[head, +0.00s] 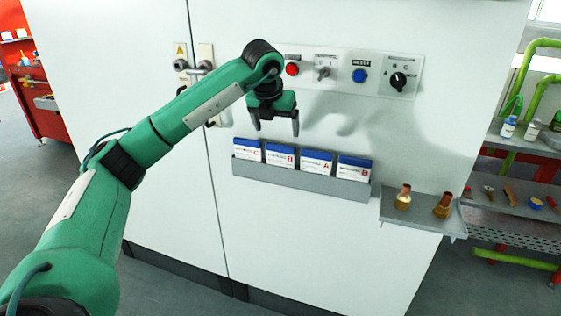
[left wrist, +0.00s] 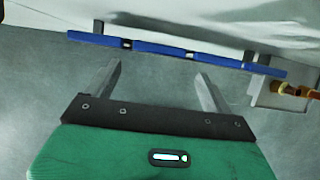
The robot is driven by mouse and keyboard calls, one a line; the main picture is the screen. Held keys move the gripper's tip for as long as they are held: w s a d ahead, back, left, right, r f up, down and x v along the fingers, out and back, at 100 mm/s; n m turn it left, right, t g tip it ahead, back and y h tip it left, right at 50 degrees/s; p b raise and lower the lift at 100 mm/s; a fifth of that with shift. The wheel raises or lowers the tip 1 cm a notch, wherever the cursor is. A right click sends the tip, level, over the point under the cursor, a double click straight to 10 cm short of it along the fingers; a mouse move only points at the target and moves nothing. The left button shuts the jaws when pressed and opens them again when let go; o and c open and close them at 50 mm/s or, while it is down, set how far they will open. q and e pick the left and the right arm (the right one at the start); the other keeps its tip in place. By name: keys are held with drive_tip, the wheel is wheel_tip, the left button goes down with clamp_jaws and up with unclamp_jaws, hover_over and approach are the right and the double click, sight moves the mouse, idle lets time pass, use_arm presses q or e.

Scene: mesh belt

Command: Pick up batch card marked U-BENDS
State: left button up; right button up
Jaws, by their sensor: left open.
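Several white batch cards with blue top bands stand side by side in a grey wall rack (head: 300,181) in the head view. They are the far left card (head: 248,150), the second card (head: 280,156), the third card (head: 316,163) and the far right card (head: 353,168). Their small print is too blurred to tell which reads U-BENDS. My left gripper (head: 277,131) is open and empty, fingers pointing down, above the left half of the rack. In the left wrist view its fingers (left wrist: 157,75) are apart, and the cards' blue top edges (left wrist: 160,49) run across beyond them. My right gripper is not seen.
A control panel (head: 340,74) with a red button, blue button and knobs is above the rack. A grey shelf (head: 420,215) with two brass-coloured fittings juts out at right. Door handles (head: 200,68) are at left. A loaded shelf unit stands far right.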

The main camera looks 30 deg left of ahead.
sight(279, 148)
use_arm(q)
drive_tip(key=x, duration=0.3)
drive_tip(key=shift+f, duration=0.25)
drive_tip(key=p+x, duration=0.1)
drive_tip(key=x, duration=0.3)
drive_tip(key=shift+w+a+f, duration=0.1)
drive_tip(key=shift+f, duration=0.25)
drive_tip(key=c, duration=0.9)
drive_tip(key=shift+o, duration=0.2)
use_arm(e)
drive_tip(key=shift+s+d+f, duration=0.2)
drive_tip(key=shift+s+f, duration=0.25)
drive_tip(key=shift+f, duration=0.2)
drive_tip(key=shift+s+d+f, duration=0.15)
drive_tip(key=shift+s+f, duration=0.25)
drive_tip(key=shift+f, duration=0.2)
use_arm(q)
drive_tip(key=shift+r, duration=0.1)
